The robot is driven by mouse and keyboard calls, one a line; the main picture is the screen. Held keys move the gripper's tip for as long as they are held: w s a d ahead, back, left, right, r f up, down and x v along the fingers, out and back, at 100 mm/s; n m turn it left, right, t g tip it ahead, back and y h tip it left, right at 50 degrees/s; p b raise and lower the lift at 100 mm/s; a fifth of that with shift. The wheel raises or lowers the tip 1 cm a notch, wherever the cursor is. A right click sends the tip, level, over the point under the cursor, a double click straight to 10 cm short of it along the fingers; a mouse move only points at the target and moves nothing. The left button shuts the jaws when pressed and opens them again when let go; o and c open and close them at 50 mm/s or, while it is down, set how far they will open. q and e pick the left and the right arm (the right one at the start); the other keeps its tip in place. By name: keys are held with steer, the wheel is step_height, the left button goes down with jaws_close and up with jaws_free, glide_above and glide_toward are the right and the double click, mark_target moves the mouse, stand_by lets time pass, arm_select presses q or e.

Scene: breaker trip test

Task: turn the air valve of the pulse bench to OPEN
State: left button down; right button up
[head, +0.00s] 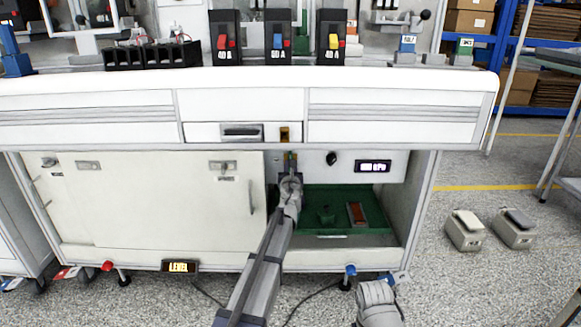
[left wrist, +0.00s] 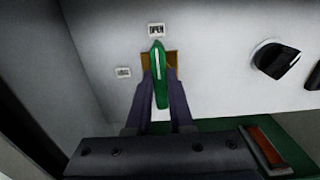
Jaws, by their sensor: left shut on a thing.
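The air valve is a green lever (left wrist: 158,75) with a pale stripe, on a brass-coloured mount in the pale wall of the open bay under the bench. In the left wrist view it stands nearly upright, its tip just below the OPEN label (left wrist: 156,30). My left gripper (left wrist: 159,88) is shut on the lever, with one dark finger on each side. In the head view my left gripper (head: 290,172) reaches into the bay and mostly hides the lever. A second small label (left wrist: 123,72) sits left of the valve, too small to read.
A black knob (head: 332,158) and a lit display (head: 373,166) are right of the valve. A green tray (head: 375,228) with a reddish block lies below. A closed white cabinet door (head: 150,205) is on the left. Two grey pedals (head: 466,230) stand on the floor.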

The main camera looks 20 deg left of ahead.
stand_by(0.6)
arm_select(q)
steer(key=c, duration=0.8)
jaws_free()
steer(key=shift+s, duration=0.1)
steer(key=v, duration=0.7)
steer(key=shift+s, duration=0.3)
steer(key=shift+d, duration=0.1)
